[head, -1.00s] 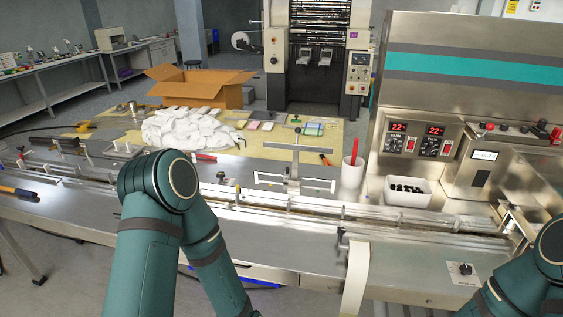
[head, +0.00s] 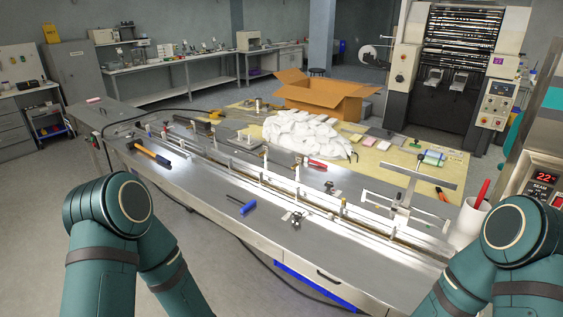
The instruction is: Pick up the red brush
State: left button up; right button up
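A small red-handled tool (head: 316,164) lies on the metal table in front of the white heap; it could be the red brush, but it is too small to be sure. Another red handle (head: 483,191) stands up out of a white cup (head: 468,221) at the right, its lower end hidden inside. My two arms show in the lower left and lower right corners of the head view. Neither gripper is in the picture, and neither arm reaches over the red-handled tool.
The long machine bed (head: 262,189) crosses the table. A hammer (head: 149,153) and a blue-handled tool (head: 244,204) lie near its front side. A white heap (head: 301,133) and cardboard box (head: 322,99) are behind. A white stand (head: 404,200) is left of the cup.

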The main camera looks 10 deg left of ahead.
aim_at(306, 158)
jog(key=j+z, duration=0.15)
jog(key=z, duration=1)
jog(key=j+z, duration=0.45)
jog(key=k+j+z, duration=0.15)
jog(key=j+z, duration=0.2)
jog(key=z, duration=0.15)
jog(key=k+j+z, duration=0.25)
jog(key=j, duration=0.2)
jog(key=k+j+z, duration=0.25)
jog(key=j, duration=0.15)
jog(key=k+j+z, duration=0.1)
jog(key=k+j, duration=0.55)
jog(key=j, duration=0.1)
